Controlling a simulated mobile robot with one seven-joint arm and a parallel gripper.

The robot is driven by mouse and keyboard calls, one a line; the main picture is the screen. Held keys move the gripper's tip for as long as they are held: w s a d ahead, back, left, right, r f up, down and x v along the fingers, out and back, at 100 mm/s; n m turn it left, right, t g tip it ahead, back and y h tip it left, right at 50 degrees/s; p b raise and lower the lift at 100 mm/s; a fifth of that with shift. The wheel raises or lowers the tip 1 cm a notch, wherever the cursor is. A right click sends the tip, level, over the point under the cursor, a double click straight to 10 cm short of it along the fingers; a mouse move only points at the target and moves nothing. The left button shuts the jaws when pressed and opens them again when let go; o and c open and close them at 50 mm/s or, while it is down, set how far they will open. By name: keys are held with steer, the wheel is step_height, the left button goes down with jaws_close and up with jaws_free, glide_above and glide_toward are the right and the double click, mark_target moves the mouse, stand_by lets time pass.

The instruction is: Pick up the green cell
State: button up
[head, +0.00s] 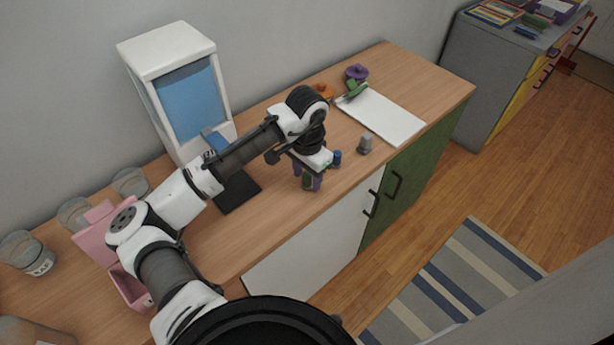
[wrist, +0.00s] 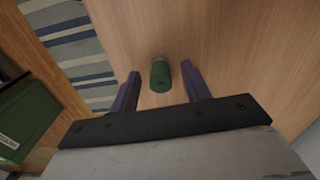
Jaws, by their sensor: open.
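The green cell (wrist: 159,75) is a small dark green cylinder on the wooden counter, in the middle of the wrist view. My gripper (wrist: 160,80) is open, with one purple finger on each side of the cell and a visible gap to both. In the head view, my gripper (head: 307,177) is low over the counter near its front edge. A bit of the green cell (head: 307,184) shows between the fingers there; the rest is hidden by my gripper.
A small blue cylinder (head: 337,157) and a grey object (head: 365,145) stand just right of my gripper. A white board (head: 382,115) lies farther right. A water dispenser (head: 187,93), black pad (head: 236,191) and pink box (head: 130,288) are to the left. The counter's front edge is close.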

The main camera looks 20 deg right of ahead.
steer(key=shift+f, duration=0.15)
jaws_close()
stand_by(0.4)
